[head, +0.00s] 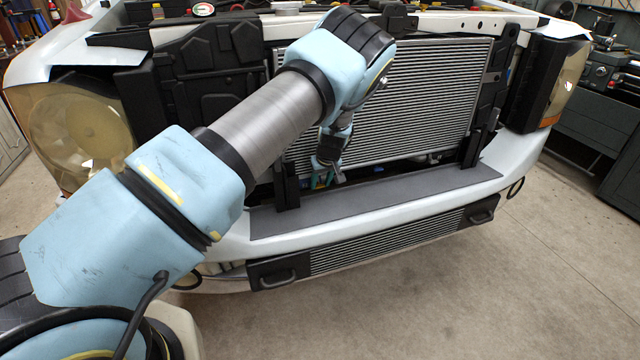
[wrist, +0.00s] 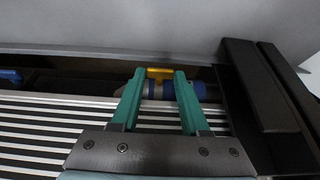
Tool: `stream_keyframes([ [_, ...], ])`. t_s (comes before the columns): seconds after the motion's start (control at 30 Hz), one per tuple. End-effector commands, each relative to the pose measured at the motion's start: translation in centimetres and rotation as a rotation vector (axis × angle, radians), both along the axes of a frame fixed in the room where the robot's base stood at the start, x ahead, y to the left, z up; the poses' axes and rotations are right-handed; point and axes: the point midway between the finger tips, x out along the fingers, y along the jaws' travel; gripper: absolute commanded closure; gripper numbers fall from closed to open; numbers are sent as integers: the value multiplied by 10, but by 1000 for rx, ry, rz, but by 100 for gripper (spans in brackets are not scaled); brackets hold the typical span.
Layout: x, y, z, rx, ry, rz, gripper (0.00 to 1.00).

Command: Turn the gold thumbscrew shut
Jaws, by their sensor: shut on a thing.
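The gold thumbscrew (wrist: 160,73) shows in the wrist view as a small yellow piece at the top middle, on a blue fitting (wrist: 200,90) in a dark gap. My gripper (wrist: 160,77) has its two green fingers on either side of the thumbscrew, with their tips at it, and is shut on it. In the head view my gripper (head: 322,180) reaches down in front of the radiator's lower left part, and the thumbscrew cannot be made out there.
The finned radiator (head: 430,95) stands close behind my gripper. A dark flat panel (head: 400,198) lies on the white bumper in front. A black upright bracket (wrist: 262,90) stands right of the fingers. Another blue piece (wrist: 10,76) is at the far left.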

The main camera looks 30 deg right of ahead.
Motion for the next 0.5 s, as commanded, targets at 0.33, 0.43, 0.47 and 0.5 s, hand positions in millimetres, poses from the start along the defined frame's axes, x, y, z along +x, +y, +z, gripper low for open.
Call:
stream_keyframes([
  [0.33, 0, 1, 0, 4, 1, -1, 47],
  [0.43, 0, 1, 0, 3, 1, 0, 36],
  [0.47, 0, 1, 0, 3, 1, 0, 33],
  [0.5, 0, 1, 0, 2, 1, 0, 28],
])
